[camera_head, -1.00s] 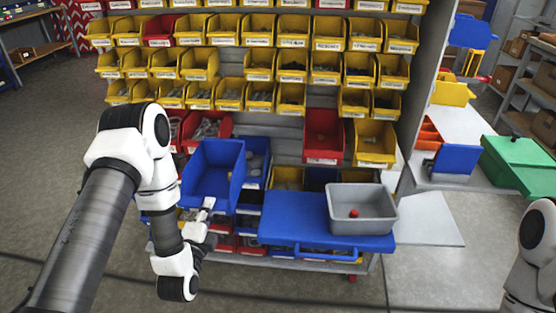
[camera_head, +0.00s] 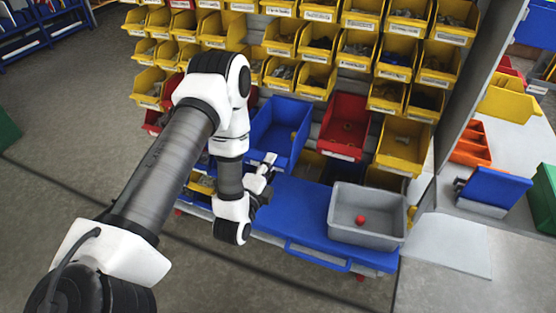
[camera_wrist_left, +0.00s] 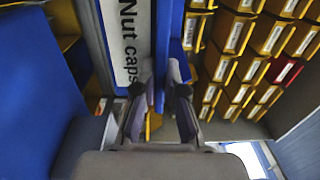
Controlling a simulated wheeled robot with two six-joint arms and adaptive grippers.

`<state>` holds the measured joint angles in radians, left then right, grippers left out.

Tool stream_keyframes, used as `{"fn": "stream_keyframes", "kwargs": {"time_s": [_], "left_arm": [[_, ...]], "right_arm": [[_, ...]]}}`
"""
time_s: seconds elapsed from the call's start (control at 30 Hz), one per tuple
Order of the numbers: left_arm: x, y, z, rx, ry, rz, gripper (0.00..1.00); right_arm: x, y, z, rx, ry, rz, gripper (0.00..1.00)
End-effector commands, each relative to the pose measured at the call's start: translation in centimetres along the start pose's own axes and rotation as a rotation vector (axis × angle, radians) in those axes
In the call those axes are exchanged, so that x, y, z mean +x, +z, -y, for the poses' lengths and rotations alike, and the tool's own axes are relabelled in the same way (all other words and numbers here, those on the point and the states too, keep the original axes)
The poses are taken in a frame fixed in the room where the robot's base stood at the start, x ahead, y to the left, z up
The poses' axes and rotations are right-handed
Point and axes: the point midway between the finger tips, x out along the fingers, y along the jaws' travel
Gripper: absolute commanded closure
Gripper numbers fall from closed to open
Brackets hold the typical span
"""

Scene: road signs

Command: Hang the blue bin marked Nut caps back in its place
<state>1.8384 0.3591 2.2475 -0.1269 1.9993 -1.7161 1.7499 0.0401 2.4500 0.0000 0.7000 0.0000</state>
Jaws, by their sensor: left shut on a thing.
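The blue bin (camera_head: 276,128) is at the rack, just left of a large red bin (camera_head: 344,127), with its open top facing up toward me. My left gripper (camera_head: 267,166) is shut on its front lower part. In the left wrist view the white label reading "Nut caps" (camera_wrist_left: 127,42) is beside the fingers, and the gripper (camera_wrist_left: 159,92) pinches a blue wall of the bin (camera_wrist_left: 162,45). The back of the bin is hidden, so I cannot tell whether it touches the rail. My right gripper is out of view.
Rows of yellow bins (camera_head: 341,50) fill the rack above. A yellow bin (camera_head: 403,145) hangs right of the red one. Below is a blue cart top (camera_head: 300,210) bearing a grey tray (camera_head: 368,218) with a red ball (camera_head: 360,220).

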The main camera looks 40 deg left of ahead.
Motion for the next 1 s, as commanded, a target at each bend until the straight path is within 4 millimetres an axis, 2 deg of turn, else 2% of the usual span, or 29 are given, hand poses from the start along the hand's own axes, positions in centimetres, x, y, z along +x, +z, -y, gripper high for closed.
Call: {"fn": "stream_keyframes", "kwargs": {"time_s": [0.27, 0.33, 1.0], "left_arm": [[2.6, 0.0, 0.6, 0.001, -0.004, -0.001, 1.0], [3.4, 0.0, -0.1, 0.0, -0.005, 0.0, 1.0], [10.6, 0.0, -0.3, 0.0, -0.005, 0.0, 1.0]], "right_arm": [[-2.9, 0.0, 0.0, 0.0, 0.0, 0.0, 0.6], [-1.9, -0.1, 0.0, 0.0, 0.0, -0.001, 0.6], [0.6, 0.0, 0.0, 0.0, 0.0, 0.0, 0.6]]}}
